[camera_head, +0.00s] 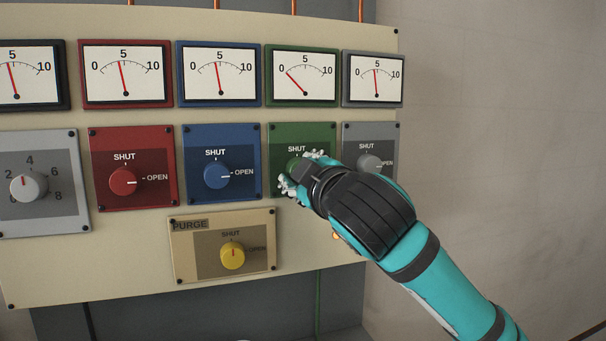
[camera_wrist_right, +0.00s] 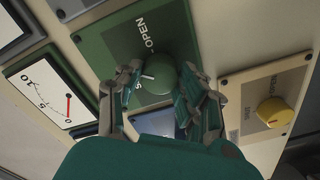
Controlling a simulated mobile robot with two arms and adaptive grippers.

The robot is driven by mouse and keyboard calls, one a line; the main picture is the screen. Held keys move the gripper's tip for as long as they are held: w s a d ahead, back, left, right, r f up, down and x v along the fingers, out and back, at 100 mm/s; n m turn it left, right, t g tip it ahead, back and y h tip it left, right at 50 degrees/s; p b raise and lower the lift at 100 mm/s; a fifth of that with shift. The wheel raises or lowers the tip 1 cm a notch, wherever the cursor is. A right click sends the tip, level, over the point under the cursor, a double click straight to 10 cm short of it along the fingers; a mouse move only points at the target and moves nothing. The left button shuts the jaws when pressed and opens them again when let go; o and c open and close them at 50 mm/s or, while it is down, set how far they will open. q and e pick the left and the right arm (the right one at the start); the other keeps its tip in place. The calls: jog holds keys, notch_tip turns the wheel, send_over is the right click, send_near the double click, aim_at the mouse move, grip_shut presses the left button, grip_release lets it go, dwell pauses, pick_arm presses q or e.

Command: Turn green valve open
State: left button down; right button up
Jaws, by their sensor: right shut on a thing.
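The green valve knob (camera_head: 292,165) sits on a green panel (camera_head: 280,134) marked SHUT and is mostly hidden by my right gripper (camera_head: 299,171) in the head view. In the right wrist view the round green knob (camera_wrist_right: 163,72) lies between the two fingers of my right gripper (camera_wrist_right: 160,88), which is shut on it. Its white pointer mark faces the partly hidden SHUT lettering, away from the word OPEN. The green gauge (camera_head: 301,76) above has its red needle near 0. My left gripper is not in view.
Red (camera_head: 123,181), blue (camera_head: 217,176) and grey (camera_head: 370,165) knobs share the row. The yellow PURGE knob (camera_head: 232,255) is below and also shows in the wrist view (camera_wrist_right: 273,112). The grey wall (camera_head: 500,110) on the right is bare.

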jog(key=m+p, duration=0.2)
jog(key=m, duration=0.8)
jog(key=shift+f, duration=0.1)
jog(key=shift+m, duration=0.4)
jog(key=o, duration=1.1)
jog(key=shift+o, duration=0.2)
jog(key=shift+s, duration=0.1)
jog(key=v, duration=1.2)
